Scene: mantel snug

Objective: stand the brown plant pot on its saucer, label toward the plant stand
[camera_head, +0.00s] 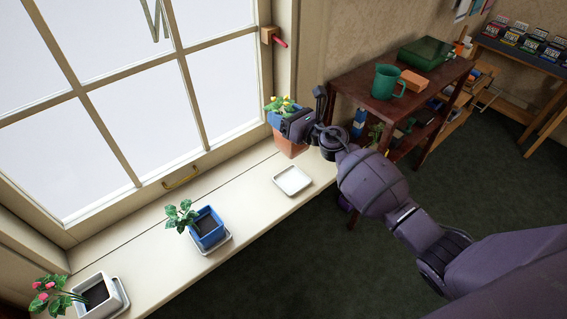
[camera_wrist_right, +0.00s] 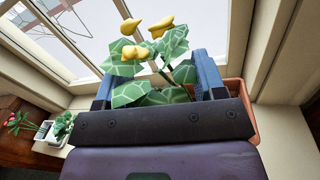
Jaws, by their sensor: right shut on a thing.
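The brown plant pot (camera_head: 289,145), with a yellow-flowered leafy plant (camera_head: 282,104), is at the far end of the window sill. My right gripper (camera_head: 284,117) is shut on the pot near its rim. I cannot tell if its base touches the sill. In the right wrist view, the blue fingers (camera_wrist_right: 160,80) stand either side of the leaves, and some brown rim (camera_wrist_right: 247,107) shows. An empty white square saucer (camera_head: 292,181) lies on the sill, nearer than the pot. No label shows on the pot. My left gripper is out of view.
A blue pot (camera_head: 207,230) and a white pot (camera_head: 98,296) stand on saucers along the sill (camera_head: 150,259). A red-handled fitting (camera_head: 272,36) juts from the window frame.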

